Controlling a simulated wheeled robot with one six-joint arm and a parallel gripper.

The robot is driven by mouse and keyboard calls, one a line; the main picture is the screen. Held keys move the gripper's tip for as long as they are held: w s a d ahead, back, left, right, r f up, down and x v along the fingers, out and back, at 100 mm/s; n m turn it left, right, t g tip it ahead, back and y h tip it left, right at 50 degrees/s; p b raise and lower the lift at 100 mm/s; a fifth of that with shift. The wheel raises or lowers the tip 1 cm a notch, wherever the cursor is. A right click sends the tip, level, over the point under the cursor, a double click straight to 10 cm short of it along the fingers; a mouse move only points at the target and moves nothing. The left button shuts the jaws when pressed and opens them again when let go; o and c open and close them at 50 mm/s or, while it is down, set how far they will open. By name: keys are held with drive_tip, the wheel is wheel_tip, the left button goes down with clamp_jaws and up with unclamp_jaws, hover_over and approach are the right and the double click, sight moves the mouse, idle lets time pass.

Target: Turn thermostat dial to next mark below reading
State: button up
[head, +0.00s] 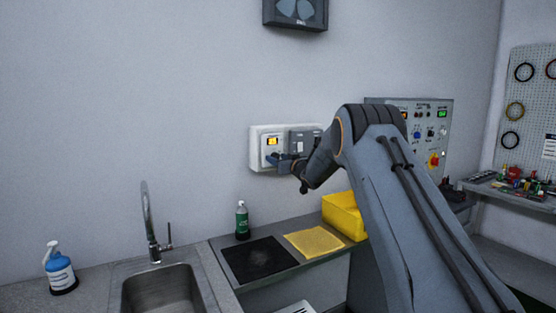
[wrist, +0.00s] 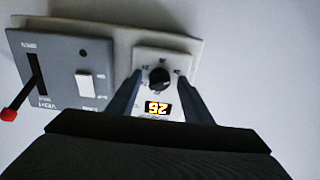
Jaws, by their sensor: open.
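The thermostat (head: 256,148) is a white wall panel with a small lit orange display (head: 272,141). In the wrist view the display (wrist: 158,108) appears upside down and seems to read 26. The black round dial (wrist: 160,78) sits beside the display with several marks around it. My gripper (head: 283,162) is at the panel in the head view and hides the dial there. In the wrist view my gripper (wrist: 160,85) is open, with one finger on each side of the dial. I cannot tell whether either finger touches it.
A grey vent panel (wrist: 68,68) with a white switch and a red-tipped lever adjoins the dial. Below are a black mat (head: 258,260), a yellow cloth (head: 314,242), a yellow bin (head: 343,216) and a green bottle (head: 242,220). A sink (head: 165,293) is at left.

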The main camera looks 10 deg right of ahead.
drive_tip(key=c, duration=1.1)
drive_tip(key=shift+o, duration=0.2)
drive_tip(key=shift+b, duration=0.4)
drive_tip(key=n+b, duration=2.2)
drive_tip(key=b, duration=0.3)
drive_tip(key=shift+d+f, duration=0.1)
drive_tip(key=shift+n+b, duration=0.7)
drive_tip(key=shift+n, duration=0.2)
